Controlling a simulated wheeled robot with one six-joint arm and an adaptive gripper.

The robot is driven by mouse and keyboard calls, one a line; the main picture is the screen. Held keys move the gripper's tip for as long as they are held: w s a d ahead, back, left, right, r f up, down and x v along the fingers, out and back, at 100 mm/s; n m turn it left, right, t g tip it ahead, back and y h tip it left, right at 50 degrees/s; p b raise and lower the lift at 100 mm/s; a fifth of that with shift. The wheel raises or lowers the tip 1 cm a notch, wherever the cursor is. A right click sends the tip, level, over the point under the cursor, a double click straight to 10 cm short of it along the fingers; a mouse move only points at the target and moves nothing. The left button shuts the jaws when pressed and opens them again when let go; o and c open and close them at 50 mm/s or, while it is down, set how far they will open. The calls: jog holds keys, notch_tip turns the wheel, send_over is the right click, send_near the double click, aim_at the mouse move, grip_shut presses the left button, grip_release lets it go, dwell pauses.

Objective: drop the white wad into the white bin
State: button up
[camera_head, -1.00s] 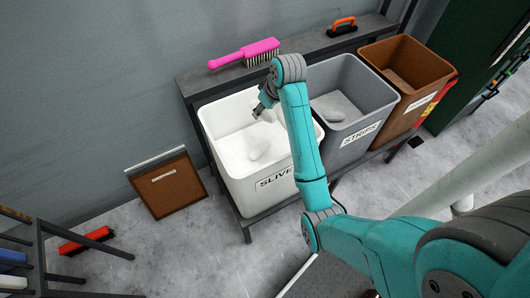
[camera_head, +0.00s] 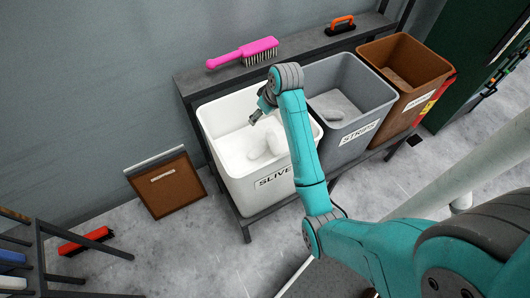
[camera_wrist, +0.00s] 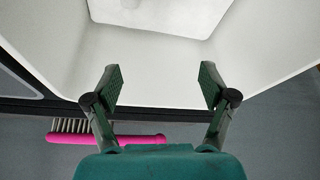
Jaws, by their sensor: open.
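The white bin (camera_head: 228,178), labelled with a word starting "SLIVE", stands on a dark rack. Inside it a white wad (camera_head: 275,140) shows below my gripper, beside another pale wad (camera_head: 256,149). I cannot tell whether the wad rests on the bottom or is still dropping. My gripper (camera_head: 256,116) is over the bin's opening, pointing in, with nothing between its fingers. In the wrist view my gripper (camera_wrist: 161,86) has its two fingers wide apart and empty, with the bin's white wall (camera_wrist: 60,40) around them.
A grey bin (camera_head: 372,92) labelled "STRIPS" and a brown bin (camera_head: 420,70) stand to the right. A pink brush (camera_head: 243,54) and an orange-handled tool (camera_head: 342,26) lie on the shelf behind. A brown panel (camera_head: 167,187) leans on the wall at left.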

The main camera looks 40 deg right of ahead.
jog(key=shift+r, duration=0.1)
jog(key=s+r, duration=0.2)
jog(key=s, duration=1.1)
jog(key=shift+r, duration=0.25)
jog(key=shift+s+a, duration=0.1)
jog(key=shift+s, duration=0.05)
